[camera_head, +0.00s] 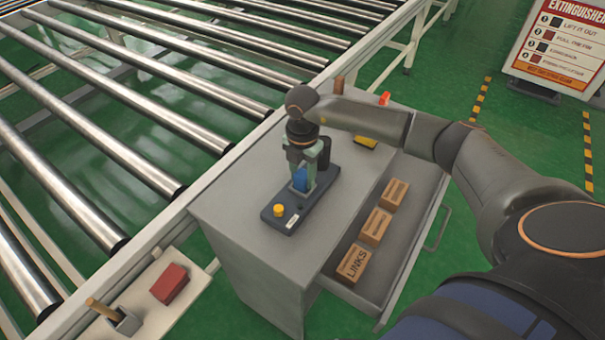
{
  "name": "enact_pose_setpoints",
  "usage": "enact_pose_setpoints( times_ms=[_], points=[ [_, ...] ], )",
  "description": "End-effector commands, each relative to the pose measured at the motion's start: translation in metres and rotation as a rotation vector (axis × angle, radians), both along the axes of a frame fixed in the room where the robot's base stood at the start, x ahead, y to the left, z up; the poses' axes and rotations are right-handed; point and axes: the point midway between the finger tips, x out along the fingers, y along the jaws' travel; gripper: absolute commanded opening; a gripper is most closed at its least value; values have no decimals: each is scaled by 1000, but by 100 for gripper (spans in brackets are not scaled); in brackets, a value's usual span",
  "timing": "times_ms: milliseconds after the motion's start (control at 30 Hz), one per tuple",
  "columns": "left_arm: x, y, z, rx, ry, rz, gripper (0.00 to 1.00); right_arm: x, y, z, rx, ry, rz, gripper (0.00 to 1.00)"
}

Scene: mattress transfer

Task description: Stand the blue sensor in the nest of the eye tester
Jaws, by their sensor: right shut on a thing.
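The eye tester (268,213) is a dark flat base with a yellow button, lying on top of a grey cabinet. The blue sensor (300,180) is upright at the tester's middle, between greenish-grey parts around it. My right gripper (301,165) points down from above and is shut on the blue sensor. The sensor's lower end is close to the tester's base; I cannot tell whether it is seated in the nest, which is hidden. My left gripper is out of view.
The grey cabinet (245,240) has an open drawer at its right with several labelled wooden blocks (376,226). A yellow item (366,142) lies at the cabinet's back. A roller conveyor (120,145) runs along the left. A side shelf holds a red block (169,284).

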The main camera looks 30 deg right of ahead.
Motion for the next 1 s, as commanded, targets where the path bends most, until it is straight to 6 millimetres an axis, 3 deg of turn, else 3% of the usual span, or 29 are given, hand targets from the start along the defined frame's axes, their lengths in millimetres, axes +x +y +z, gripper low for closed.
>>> enact_pose_setpoints(
  times_ms=[300,333,600,833,1000],
  points=[
    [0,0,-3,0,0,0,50,0,0,-3,1,-2,0,0],
    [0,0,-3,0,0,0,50,0,0,-4,0,-1,0,46],
    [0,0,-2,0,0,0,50,0,0,-3,0,-1,0,74],
    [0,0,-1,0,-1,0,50,0,0,-2,0,-1,0,74],
    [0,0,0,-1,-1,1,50,1,0,13,0,-4,0,74]
  ],
)
